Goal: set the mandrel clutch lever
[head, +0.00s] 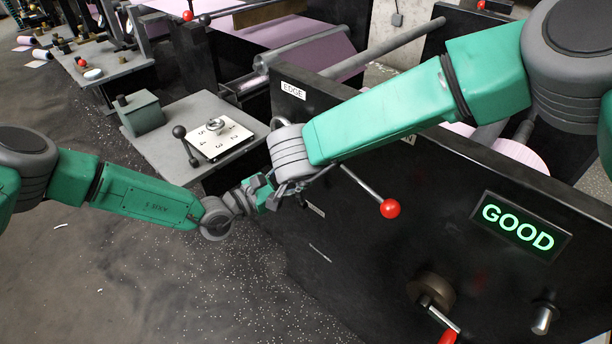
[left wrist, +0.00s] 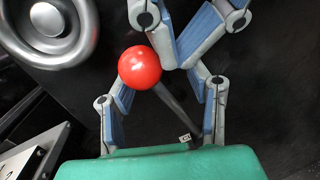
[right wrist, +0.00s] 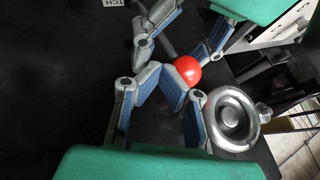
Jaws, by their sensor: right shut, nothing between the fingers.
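A red-ball lever shows in the left wrist view (left wrist: 139,67) and right wrist view (right wrist: 188,70). Its ball is at my two grippers, and its rod runs towards a small white label. In the head view this ball is hidden behind my arms. My left gripper (left wrist: 158,85) has its fingers spread around the ball's lower side; I cannot tell if they touch it. My right gripper (right wrist: 160,78) has its fingers together and empty, close beside the ball. Another red-ball lever (head: 390,208) sticks out from the black panel below my right forearm. I cannot tell which is the mandrel clutch lever.
The black panel (head: 350,250) carries a green lit GOOD sign (head: 518,225), a red-handled crank (head: 432,292) and a silver knob (head: 543,318). A silver wheel (left wrist: 45,30) sits near the ball. A numbered white dial plate (head: 217,138) with a black-knobbed lever stands at left.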

